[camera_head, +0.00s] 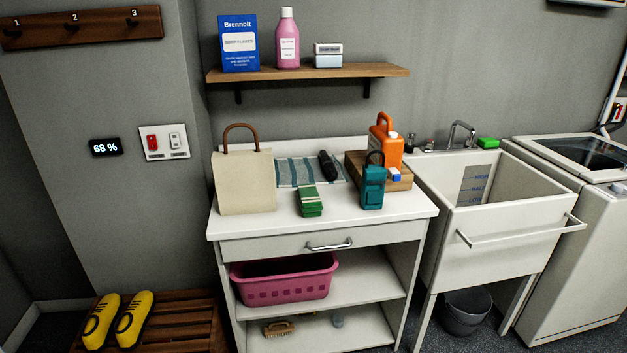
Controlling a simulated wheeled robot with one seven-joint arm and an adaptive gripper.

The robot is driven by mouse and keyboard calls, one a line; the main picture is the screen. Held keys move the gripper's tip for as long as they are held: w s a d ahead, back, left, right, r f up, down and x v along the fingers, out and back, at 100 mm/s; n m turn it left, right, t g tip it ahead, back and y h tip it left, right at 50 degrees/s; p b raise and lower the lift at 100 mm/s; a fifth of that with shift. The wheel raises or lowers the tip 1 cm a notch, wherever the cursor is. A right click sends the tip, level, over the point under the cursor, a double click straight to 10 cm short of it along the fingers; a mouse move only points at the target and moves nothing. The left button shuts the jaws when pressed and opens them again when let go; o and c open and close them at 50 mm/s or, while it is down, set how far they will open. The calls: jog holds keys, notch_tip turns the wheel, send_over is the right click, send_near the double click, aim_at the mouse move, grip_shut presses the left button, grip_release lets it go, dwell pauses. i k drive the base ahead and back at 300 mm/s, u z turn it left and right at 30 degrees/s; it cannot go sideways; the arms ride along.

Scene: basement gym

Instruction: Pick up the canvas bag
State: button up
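The canvas bag (245,183) is cream-coloured with a brown arched handle (240,128). It stands upright at the left end of the white counter (380,228), close to the front edge. The handle rises clear above its top. My gripper is not in view.
Right of the bag are a striped towel (287,172), a green-and-white item (310,202), a dark cylinder (327,165), a teal lantern-like item (373,188) and an orange jug (386,145) on a wooden block. A wall shelf (310,73) overhangs behind. A sink (505,215) stands right.

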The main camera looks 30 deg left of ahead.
aim_at(245, 180)
jog(key=z, duration=0.1)
jog(key=i, duration=1.1)
jog(key=u, duration=2.2)
